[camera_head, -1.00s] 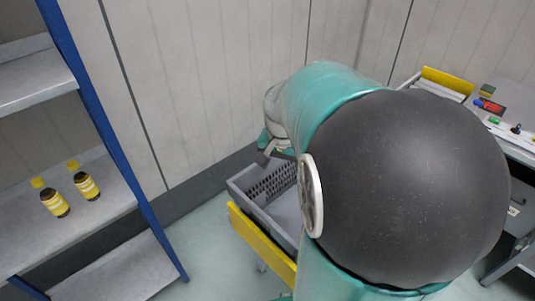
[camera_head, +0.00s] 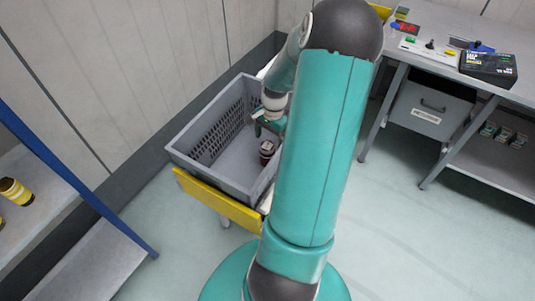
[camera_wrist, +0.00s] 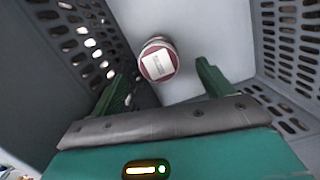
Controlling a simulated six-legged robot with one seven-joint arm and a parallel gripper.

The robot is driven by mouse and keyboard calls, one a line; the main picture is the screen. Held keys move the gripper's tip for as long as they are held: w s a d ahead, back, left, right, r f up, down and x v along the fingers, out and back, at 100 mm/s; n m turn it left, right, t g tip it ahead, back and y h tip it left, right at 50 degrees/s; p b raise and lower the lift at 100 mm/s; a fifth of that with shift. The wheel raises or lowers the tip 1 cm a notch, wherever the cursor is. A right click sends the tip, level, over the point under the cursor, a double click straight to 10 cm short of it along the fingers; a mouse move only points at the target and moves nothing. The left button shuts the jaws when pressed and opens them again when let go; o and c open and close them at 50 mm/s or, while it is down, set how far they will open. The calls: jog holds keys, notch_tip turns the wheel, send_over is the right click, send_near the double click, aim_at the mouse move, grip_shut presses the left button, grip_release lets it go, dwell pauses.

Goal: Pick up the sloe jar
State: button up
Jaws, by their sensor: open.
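A small jar (camera_head: 267,150) with a dark body stands inside the grey tote (camera_head: 183,160), near its right side. In the wrist view the jar (camera_wrist: 158,62) shows from above, with a dark red lid carrying a pale square label; its print is too small to read. I take it to be the sloe jar. My gripper (camera_head: 262,128) is inside the tote, above and close to the jar. In the wrist view its two green fingers (camera_wrist: 160,80) are spread apart and empty, with the jar ahead of them, between their lines.
The tote's slotted walls rise on both sides of my gripper. The tote sits on a stand with a yellow front board (camera_head: 218,203). A shelf at left holds a yellow-labelled jar (camera_head: 15,191). A workbench (camera_head: 425,50) with small items and a black box (camera_head: 488,68) stands right.

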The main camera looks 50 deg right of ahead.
aim_at(267, 152)
jog(key=f, duration=0.4)
jog(key=a+f, duration=0.1)
jog(key=f, duration=0.2)
jog(key=shift+w, duration=0.1)
jog(key=shift+r, duration=0.1)
jog(key=c, duration=1.3)
